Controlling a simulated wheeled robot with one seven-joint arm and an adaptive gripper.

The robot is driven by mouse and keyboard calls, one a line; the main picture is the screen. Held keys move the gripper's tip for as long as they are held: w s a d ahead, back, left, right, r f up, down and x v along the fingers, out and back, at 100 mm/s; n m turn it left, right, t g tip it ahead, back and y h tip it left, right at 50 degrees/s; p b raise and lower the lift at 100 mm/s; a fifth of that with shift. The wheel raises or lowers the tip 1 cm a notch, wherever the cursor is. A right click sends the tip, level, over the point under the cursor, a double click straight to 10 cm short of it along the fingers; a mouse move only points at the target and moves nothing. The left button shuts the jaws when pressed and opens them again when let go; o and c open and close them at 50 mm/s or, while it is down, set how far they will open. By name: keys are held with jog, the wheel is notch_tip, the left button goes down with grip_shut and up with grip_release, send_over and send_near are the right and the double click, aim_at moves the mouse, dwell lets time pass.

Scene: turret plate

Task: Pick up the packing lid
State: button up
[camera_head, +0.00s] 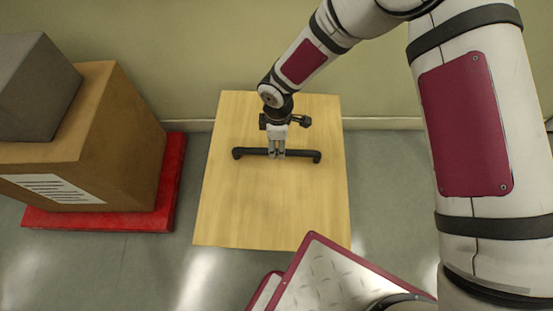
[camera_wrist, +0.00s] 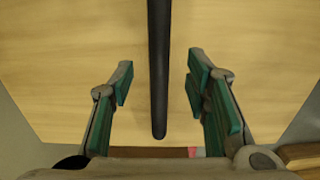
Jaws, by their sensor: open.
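The packing lid appears to be the pale wooden panel (camera_head: 265,210) in the middle of the head view. A black bar handle (camera_head: 246,152) runs across its far half, left to right. My gripper (camera_head: 278,155) is over the middle of the handle, pointing down. In the wrist view, the handle (camera_wrist: 159,100) runs between the two green-padded fingers of my gripper (camera_wrist: 160,80). The fingers are apart, with a visible gap on each side of the bar. The panel (camera_wrist: 60,80) also fills most of the wrist view. What lies under the panel is hidden.
To the left, a brown carton (camera_head: 115,125) with a grey block (camera_head: 35,85) on it stands on a red base (camera_head: 170,190). A plain wall (camera_head: 190,60) rises behind the panel. Grey floor (camera_head: 150,265) is clear at the front left.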

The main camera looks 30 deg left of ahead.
notch_tip(320, 180, down, 5)
jog(key=shift+a+f+b, duration=0.1)
jog(key=shift+a+b, duration=0.05)
jog(key=shift+b, duration=0.95)
jog(key=shift+c, duration=0.5)
grip_shut()
jog(key=shift+a, duration=0.1)
